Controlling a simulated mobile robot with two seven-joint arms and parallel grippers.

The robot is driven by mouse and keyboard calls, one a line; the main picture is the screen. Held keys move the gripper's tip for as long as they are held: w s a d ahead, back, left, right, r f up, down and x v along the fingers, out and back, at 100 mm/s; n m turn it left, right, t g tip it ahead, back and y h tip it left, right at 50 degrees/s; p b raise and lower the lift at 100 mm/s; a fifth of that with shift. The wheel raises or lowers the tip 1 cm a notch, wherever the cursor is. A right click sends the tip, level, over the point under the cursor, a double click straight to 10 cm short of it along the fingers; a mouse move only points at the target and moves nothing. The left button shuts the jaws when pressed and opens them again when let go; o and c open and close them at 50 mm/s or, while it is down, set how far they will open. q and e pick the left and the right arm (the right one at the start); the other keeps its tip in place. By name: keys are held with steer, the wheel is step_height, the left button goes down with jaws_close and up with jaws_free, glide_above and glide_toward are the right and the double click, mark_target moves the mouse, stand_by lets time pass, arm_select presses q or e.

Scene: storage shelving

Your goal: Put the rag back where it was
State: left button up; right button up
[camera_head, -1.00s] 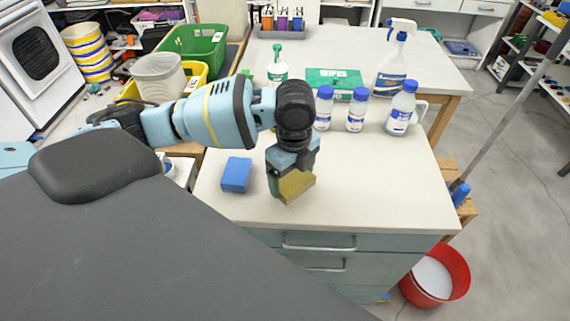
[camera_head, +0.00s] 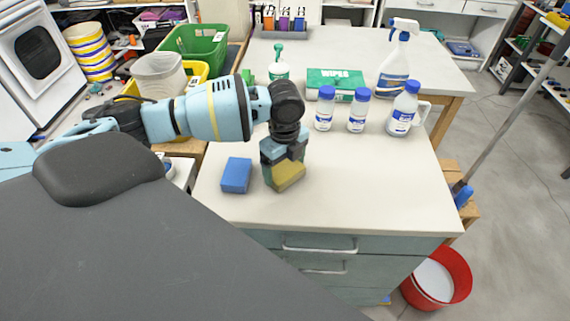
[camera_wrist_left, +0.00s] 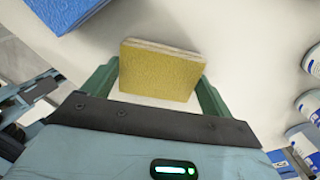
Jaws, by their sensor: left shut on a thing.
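My left gripper (camera_head: 281,170) is shut on the yellow rag (camera_head: 289,178), a flat block-like pad. In the left wrist view the yellow rag (camera_wrist_left: 160,72) sits between the two green fingers, its pale layered edge showing. The gripper points down at the front part of the white worktop (camera_head: 350,195). I cannot tell whether the rag touches the top. A similar blue folded pad (camera_head: 236,175) lies flat just left of the gripper, apart from the rag. My right gripper is not in view.
Two white bottles with blue caps (camera_head: 325,108) (camera_head: 357,110), a handled jug (camera_head: 403,108), a spray bottle (camera_head: 393,72), a green wipes box (camera_head: 336,84) and a green-capped bottle (camera_head: 278,65) stand behind. The worktop to the right is clear. A red bucket (camera_head: 460,285) is on the floor.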

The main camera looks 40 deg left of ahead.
mark_target(285, 168)
arm_select(q)
steer(key=shift+f, duration=0.1)
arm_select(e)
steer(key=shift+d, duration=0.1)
arm_select(q)
steer(key=o, duration=0.8)
step_height(285, 168, up, 12)
steer(key=p, duration=0.1)
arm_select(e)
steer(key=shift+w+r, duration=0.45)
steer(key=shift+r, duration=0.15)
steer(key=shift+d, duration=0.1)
arm_select(q)
steer(key=shift+d, duration=0.15)
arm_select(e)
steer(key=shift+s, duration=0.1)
